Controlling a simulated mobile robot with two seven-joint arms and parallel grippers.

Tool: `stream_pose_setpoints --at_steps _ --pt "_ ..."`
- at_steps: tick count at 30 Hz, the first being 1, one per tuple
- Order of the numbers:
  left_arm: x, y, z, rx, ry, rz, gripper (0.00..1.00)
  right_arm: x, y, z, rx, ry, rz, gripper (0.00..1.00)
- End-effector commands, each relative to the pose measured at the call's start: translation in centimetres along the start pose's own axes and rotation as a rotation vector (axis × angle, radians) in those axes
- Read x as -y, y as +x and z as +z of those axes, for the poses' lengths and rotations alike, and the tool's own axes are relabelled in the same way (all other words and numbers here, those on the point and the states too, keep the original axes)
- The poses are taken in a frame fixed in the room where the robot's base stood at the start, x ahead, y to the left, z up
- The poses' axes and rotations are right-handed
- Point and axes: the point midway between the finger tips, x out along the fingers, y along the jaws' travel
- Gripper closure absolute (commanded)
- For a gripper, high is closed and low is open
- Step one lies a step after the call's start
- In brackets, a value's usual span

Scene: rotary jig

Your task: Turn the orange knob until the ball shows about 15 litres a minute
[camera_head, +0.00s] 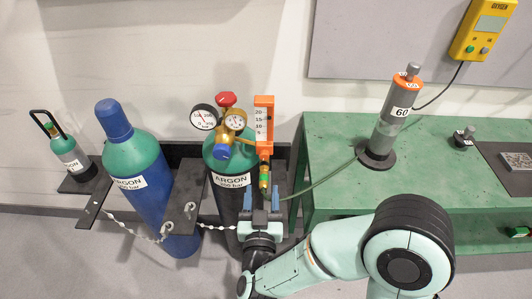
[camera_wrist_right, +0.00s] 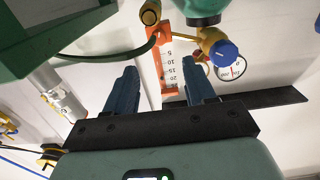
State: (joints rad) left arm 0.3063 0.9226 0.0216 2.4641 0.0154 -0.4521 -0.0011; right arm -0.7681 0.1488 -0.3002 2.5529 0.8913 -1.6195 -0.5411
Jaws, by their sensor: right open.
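The flowmeter (camera_head: 261,122) has an orange frame and a white scale, and stands upright on the regulator of the middle cylinder. An orange part at its lower end (camera_head: 265,150) looks like the knob. The flowmeter shows upside down in the right wrist view (camera_wrist_right: 170,64), its scale numbers readable from 5 to 20. The ball is too small to make out. My right gripper (camera_head: 261,196) is open and empty, just below the flowmeter and its green hose fitting (camera_head: 264,181). Its fingers (camera_wrist_right: 158,80) are apart, with the flowmeter beyond them. My left gripper is not in view.
The regulator has a red knob (camera_head: 226,99), a blue cap (camera_head: 222,152) and two gauges. The green-topped argon cylinder (camera_head: 230,181) stands behind my gripper. A blue cylinder (camera_head: 144,195) is to the left. A hose runs right to a green bench (camera_head: 338,137).

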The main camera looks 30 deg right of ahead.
Motion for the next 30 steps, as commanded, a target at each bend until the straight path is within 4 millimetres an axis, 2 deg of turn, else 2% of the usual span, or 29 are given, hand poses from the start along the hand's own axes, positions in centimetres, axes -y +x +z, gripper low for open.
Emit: stream_pose_setpoints --at_steps 1,4,14,24,30 --pt "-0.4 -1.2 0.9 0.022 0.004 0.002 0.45 -0.1 0.2 -0.4 0.002 -0.007 0.0 0.45" --pt "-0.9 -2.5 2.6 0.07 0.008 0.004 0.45 -0.3 0.7 -0.1 0.008 -0.006 -0.002 0.45" --pt "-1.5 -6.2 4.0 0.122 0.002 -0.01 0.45 -0.2 3.2 -0.2 0.007 -0.006 -0.001 0.45" --pt "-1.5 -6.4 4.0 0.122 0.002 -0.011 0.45 -0.3 9.4 0.3 0.005 0.001 0.0 0.45" --pt "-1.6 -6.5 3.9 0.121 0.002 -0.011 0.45 -0.2 11.0 0.3 0.006 0.0 -0.002 0.45"
